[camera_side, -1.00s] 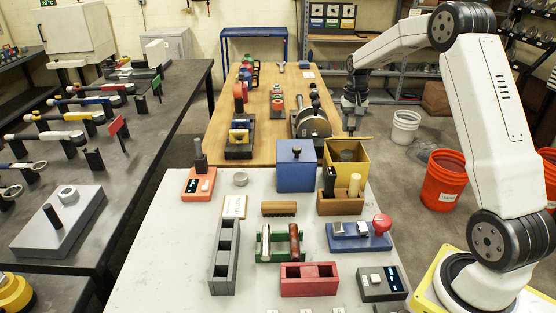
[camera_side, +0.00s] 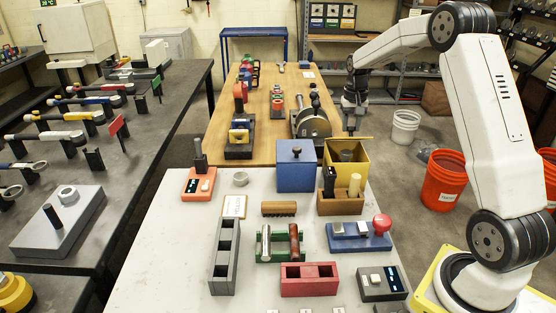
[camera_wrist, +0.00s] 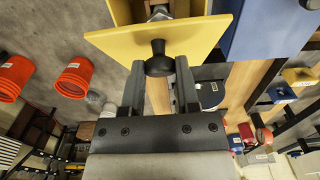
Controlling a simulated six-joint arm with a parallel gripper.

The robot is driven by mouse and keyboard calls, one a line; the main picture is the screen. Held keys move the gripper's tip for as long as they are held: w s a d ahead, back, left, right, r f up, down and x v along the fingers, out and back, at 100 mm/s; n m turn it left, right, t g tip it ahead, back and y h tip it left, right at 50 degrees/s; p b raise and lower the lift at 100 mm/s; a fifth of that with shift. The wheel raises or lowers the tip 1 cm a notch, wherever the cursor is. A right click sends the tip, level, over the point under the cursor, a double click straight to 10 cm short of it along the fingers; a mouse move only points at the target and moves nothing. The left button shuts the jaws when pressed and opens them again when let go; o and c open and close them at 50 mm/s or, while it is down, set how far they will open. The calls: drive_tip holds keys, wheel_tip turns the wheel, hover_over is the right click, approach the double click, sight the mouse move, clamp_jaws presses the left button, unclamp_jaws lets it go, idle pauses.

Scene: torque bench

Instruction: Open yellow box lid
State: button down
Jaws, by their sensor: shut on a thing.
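The yellow box (camera_side: 355,170) stands at the far right of the light worktop, and its top is open. A grey metal object shows inside it in both views. The yellow lid (camera_wrist: 160,38) is swung away from the opening and has a black knob (camera_wrist: 159,60). In the side view the lid (camera_side: 356,138) appears as a thin strip at the box's far edge. My gripper (camera_wrist: 159,68) is shut on the knob, one finger on each side. In the side view my gripper (camera_side: 352,128) is small and sits just behind the lid.
A blue box (camera_side: 296,173) with a lid and knob stands directly left of the yellow box. A wooden holder (camera_side: 340,205) with upright pieces is in front. A blue block with a red knob (camera_side: 381,224) is nearer. Floor buckets (camera_side: 443,180) stand to the right.

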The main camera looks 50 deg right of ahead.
drive_tip(key=shift+w+d+r, duration=0.1)
idle(0.3)
drive_tip(key=shift+w+d+r+g+y, duration=0.4)
drive_tip(key=shift+w+d+g+y, duration=0.25)
drive_tip(key=shift+w+d+r+g+y, duration=0.35)
drive_tip(key=shift+w+d+g+y, duration=0.25)
drive_tip(key=shift+w+g+y, duration=0.05)
drive_tip(key=shift+d, duration=0.1)
drive_tip(key=shift+w+d+r+g+y, duration=0.15)
drive_tip(key=shift+w+g+y, duration=0.1)
drive_tip(key=shift+g+y, duration=0.05)
idle(0.3)
drive_tip(key=shift+c, duration=1.7)
unclamp_jaws()
drive_tip(key=shift+r, duration=0.15)
